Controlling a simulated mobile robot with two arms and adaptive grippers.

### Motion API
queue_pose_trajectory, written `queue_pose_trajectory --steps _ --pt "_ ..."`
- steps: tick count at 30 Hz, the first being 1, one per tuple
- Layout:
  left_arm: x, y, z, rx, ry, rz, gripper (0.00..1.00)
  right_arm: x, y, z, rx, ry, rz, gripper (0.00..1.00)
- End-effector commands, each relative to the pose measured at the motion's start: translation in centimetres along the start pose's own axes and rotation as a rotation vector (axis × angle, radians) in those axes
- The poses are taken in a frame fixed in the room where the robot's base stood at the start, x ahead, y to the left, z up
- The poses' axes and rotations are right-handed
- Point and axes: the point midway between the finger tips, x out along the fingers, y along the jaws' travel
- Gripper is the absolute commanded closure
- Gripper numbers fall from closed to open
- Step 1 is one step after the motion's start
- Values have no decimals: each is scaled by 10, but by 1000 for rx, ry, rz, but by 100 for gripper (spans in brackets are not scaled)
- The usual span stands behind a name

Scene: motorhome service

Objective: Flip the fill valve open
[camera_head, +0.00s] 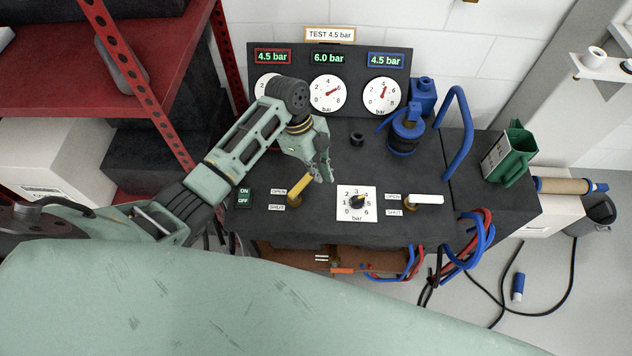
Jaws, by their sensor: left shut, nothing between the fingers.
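Two levered valves stand on the dark bench, each beside OPEN and SHUT labels; no label naming the fill valve is readable. The left valve has a yellow lever (301,187) that slants up and to the right. The right valve has a white lever (427,199) that lies roughly level, pointing right. My left gripper (328,176) is shut and empty, just right of the yellow lever's upper end; I cannot tell whether they touch. My right gripper is out of view.
A panel (280,103) behind carries three gauges and readouts of 4.5, 6.0 and 4.5 bar; my arm partly covers the left gauge. A regulator dial (345,212) sits between the valves. A blue hose fitting (404,138) and green jug (511,155) stand right. Red shelving (135,75) is left.

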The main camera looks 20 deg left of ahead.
Motion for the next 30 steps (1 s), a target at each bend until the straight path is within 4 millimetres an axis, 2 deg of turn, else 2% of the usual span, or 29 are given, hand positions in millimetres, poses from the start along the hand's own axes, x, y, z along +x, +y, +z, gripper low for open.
queue_pose_trajectory --steps 3,8,21,24,30 --pt "-10 -6 -1 64 10 13 100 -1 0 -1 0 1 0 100" --pt "1 -6 -1 75 14 16 100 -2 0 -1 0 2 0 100" --pt "90 -5 -2 72 12 15 100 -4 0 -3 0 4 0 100" --pt "80 -7 16 70 7 12 100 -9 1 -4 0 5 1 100" --pt "76 -8 33 71 10 11 100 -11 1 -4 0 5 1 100"
